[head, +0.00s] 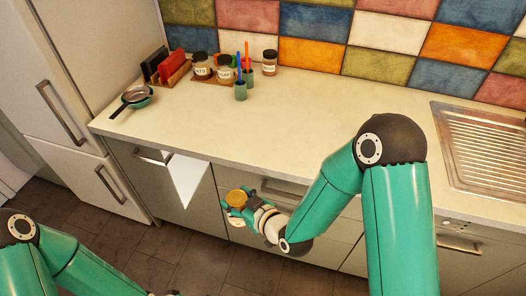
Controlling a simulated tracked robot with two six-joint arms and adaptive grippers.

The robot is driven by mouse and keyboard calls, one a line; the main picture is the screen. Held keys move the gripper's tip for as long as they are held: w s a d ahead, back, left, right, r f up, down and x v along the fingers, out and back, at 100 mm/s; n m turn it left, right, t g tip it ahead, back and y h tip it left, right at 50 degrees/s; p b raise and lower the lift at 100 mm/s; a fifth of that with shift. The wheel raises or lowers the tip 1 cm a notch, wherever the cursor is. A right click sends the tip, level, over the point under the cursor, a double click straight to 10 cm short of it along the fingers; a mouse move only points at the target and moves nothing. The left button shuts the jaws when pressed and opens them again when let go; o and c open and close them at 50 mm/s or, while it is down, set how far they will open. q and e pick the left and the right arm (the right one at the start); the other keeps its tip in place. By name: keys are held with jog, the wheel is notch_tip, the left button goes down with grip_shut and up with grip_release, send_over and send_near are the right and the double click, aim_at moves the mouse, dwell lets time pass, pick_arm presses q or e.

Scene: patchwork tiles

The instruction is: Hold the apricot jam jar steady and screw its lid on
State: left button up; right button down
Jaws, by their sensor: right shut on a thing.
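My right gripper (235,207) is in front of the counter's cabinet fronts, below the worktop edge. It is shut on a round golden-brown thing that looks like the lid (237,197), seen from above. The gripper's teal fingers hide what is under it, so I cannot tell whether a jar is below. I cannot make out the apricot jam jar for certain.
The worktop (300,115) is mostly clear.

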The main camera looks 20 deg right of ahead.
aim_at(239, 190)
jog(key=w+r+m+h, duration=0.1)
jog(key=h, duration=0.1)
jog(key=w+d+r+m+t+h, duration=0.1)
jog(key=m, duration=0.1)
jog(key=shift+w+m+h, duration=0.1)
jog(key=shift+m+h, duration=0.2)
jog(key=shift+h, duration=0.1)
jog(key=shift+d+r+m+t+h, duration=0.35)
jog(key=shift+d+m+h, duration=0.2)
jog(key=shift+m+h, duration=0.45)
